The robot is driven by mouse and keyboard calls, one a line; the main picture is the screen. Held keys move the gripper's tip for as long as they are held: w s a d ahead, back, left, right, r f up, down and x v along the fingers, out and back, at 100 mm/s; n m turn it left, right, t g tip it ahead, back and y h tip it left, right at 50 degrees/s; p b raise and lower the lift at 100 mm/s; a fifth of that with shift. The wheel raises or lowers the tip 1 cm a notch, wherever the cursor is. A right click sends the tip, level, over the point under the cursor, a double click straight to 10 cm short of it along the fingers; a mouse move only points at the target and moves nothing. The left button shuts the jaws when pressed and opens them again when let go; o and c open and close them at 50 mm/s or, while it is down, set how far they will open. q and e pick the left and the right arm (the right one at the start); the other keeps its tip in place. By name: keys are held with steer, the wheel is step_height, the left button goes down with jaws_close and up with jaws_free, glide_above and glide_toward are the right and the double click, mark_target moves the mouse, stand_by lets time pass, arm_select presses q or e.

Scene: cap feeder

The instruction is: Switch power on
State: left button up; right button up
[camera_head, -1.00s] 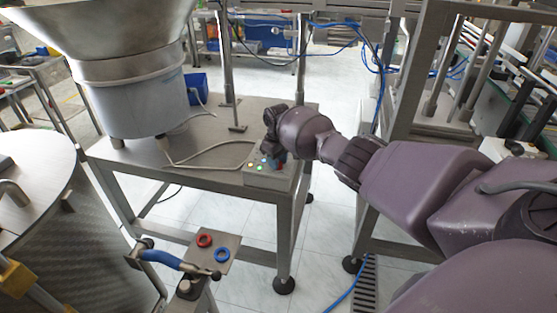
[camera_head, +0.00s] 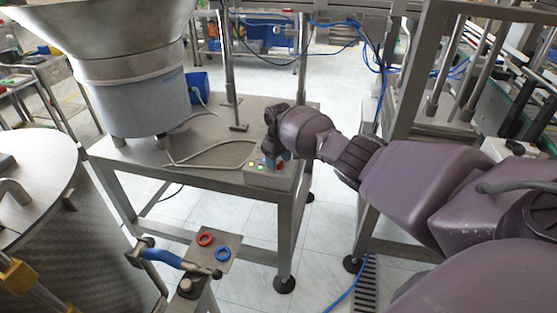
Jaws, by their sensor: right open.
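A small grey control box (camera_head: 258,178) with several small lit buttons on its top and front sits at the front right corner of the steel table (camera_head: 215,140). My right gripper (camera_head: 272,150) is open and points down at the right end of this box, partly covering it. A blue part (camera_head: 284,158) shows beside the fingers. The fingertips are mostly hidden by the wrist and hand, so I cannot tell whether they touch the box or a switch. My left gripper is not in view.
A large metal bowl feeder (camera_head: 135,85) stands on the table's left side. A grey cable (camera_head: 205,160) runs from it to the box. A stand with a red ring (camera_head: 205,239) and a blue ring (camera_head: 222,254) is in front. A steel frame (camera_head: 400,110) rises at right.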

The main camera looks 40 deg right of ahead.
step_height(320, 180, up, 5)
steer(key=shift+f+p, duration=0.15)
steer(key=shift+p, duration=0.55)
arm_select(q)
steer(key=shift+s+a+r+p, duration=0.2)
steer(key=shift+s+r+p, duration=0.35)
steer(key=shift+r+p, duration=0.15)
arm_select(e)
step_height(320, 180, up, 6)
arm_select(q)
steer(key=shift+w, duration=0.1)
